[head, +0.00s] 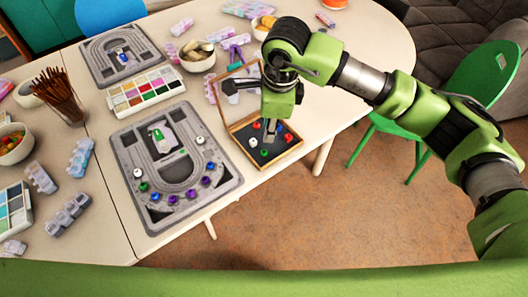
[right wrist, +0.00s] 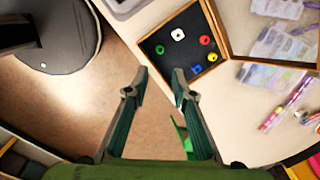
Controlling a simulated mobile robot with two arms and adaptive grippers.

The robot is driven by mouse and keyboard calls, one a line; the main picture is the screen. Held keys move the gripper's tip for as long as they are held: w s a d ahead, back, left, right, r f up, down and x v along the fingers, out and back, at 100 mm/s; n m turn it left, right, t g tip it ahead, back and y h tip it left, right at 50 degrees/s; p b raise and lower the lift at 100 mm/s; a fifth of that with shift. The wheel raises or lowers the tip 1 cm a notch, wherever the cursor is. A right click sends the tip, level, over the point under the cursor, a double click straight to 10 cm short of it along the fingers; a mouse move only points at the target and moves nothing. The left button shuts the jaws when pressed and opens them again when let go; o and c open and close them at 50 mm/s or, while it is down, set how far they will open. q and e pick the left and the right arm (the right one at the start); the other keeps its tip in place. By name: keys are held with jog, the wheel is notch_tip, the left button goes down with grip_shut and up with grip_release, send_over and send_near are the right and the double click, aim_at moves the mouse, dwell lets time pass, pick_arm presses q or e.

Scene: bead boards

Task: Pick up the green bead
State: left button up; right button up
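A green bead (head: 264,152) lies in the dark tray of an open wooden box (head: 246,154), near its front edge. Another green bead (head: 143,187) lies on the near grey bead board (head: 224,177). My right gripper (head: 270,133) points down over the box in the head view, partly covering the tray. In its wrist view the gripper (right wrist: 155,90) has its fingers wide apart with nothing between them. My left gripper is out of view.
The box's raised lid (head: 235,92) stands behind. The table's edge is just in front of the box.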

send_over(265, 153)
jog(key=f, duration=0.4)
jog(key=f+p, duration=0.1)
jog(key=f, duration=0.1)
jog(key=shift+s+d+f, duration=0.15)
jog(key=shift+s+f, duration=0.2)
jog(key=shift+f, duration=0.65)
jog(key=f, duration=0.2)
jog(key=w+f+p, duration=0.1)
jog(key=f, duration=0.1)
jog(key=shift+a+f, duration=0.1)
jog(key=shift+a, duration=0.1)
jog(key=c, duration=0.5)
